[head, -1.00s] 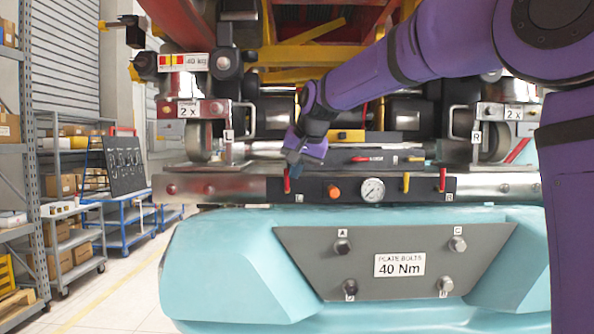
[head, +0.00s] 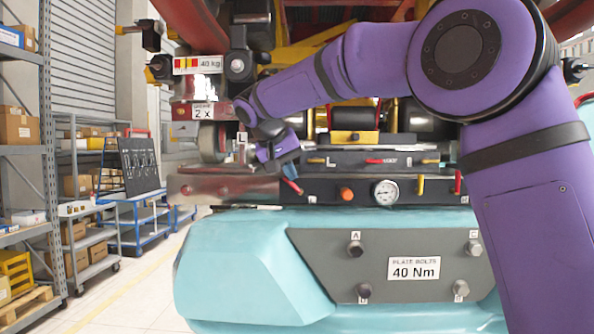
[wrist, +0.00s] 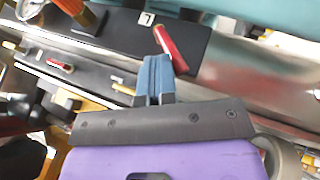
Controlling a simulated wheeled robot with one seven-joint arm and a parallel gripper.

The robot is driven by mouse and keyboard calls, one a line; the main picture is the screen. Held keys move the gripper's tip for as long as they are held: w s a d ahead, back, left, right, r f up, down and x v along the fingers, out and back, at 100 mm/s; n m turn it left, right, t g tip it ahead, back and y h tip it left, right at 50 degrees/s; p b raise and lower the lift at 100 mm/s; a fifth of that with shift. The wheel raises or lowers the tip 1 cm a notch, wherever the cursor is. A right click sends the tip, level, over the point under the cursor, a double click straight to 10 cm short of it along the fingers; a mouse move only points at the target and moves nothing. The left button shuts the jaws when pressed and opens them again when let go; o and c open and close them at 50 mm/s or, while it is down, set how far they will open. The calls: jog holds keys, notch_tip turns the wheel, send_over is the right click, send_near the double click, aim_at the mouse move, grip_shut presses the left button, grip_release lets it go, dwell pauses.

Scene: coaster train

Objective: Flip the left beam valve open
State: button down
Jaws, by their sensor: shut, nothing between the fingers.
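The left beam valve's red lever (head: 293,187) is at the left end of the dark panel on the front beam, tilted diagonally in the head view. In the wrist view the red lever (wrist: 171,50) lies at a slant just beside my fingertips, near a small white label (wrist: 147,19). My gripper (head: 290,170) is shut, with its blue fingers together and nothing between them. Its tips are at the lever's upper end in the head view. The wrist view shows the shut fingers (wrist: 154,70) touching or nearly touching the lever; I cannot tell which.
The same panel carries an orange knob (head: 346,194), a round gauge (head: 386,192), a yellow lever (head: 420,185) and another red lever (head: 457,183). A ledge with more small levers (head: 375,161) runs just above. A teal body with a grey bolt plate (head: 340,250) lies below.

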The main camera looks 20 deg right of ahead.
jog(key=a+h, duration=0.1)
jog(key=f+n+h, duration=0.1)
jog(key=h, duration=0.1)
jog(key=shift+w+a+f+g, duration=0.1)
jog(key=shift+w+a+g, duration=0.2)
jog(key=shift+a+g, duration=0.1)
jog(key=shift+a+f, duration=0.1)
jog(key=shift+f, duration=0.1)
jog(key=shift+s+d+f, duration=0.15)
jog(key=shift+d+f, duration=0.2)
jog(key=shift+d, duration=0.35)
jog(key=shift+r, duration=0.1)
